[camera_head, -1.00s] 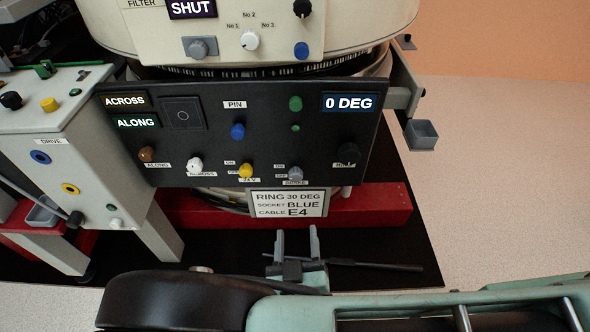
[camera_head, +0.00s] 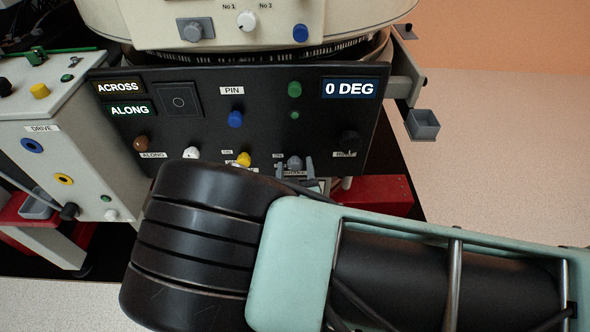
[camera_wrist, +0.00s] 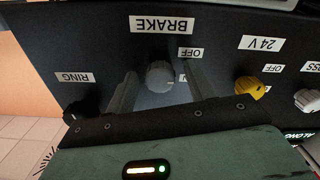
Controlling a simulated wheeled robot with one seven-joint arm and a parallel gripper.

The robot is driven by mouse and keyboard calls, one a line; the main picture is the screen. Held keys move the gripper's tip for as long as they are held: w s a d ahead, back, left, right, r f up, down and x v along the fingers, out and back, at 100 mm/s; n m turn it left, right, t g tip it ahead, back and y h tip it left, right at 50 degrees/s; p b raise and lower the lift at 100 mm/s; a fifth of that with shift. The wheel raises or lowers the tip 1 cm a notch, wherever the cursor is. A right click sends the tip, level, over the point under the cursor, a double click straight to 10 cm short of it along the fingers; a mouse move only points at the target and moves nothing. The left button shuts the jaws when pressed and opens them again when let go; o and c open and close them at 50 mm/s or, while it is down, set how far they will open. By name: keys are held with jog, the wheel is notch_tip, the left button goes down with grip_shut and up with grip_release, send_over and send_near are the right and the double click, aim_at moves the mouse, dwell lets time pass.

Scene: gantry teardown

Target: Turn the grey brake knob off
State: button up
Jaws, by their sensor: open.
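The grey brake knob (camera_head: 294,161) is on the lower part of the black control panel (camera_head: 205,133). My gripper (camera_wrist: 160,71) is open, with one finger on each side of the knob in this view. I cannot tell whether the fingers touch it. In the head view my gripper (camera_head: 295,170) is at the knob, partly hidden by my arm. The knob's pointing direction is unclear.
The yellow 24 V knob (camera_wrist: 249,88) is close beside my gripper. The black RING knob (camera_head: 349,141) is on the other side. A grey tray (camera_head: 422,125) juts out at right.

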jog(key=shift+c, duration=0.2)
jog(key=c, duration=0.9)
jog(key=shift+n, duration=0.4)
jog(key=n+p, duration=0.1)
jog(key=n, duration=0.2)
jog(key=shift+n+p, duration=0.3)
jog(key=shift+n, duration=0.1)
jog(key=n+p, duration=0.1)
jog(key=n, duration=0.3)
jog(key=n+p, duration=0.1)
jog(key=n, duration=0.8)
jog(key=shift+n, duration=0.3)
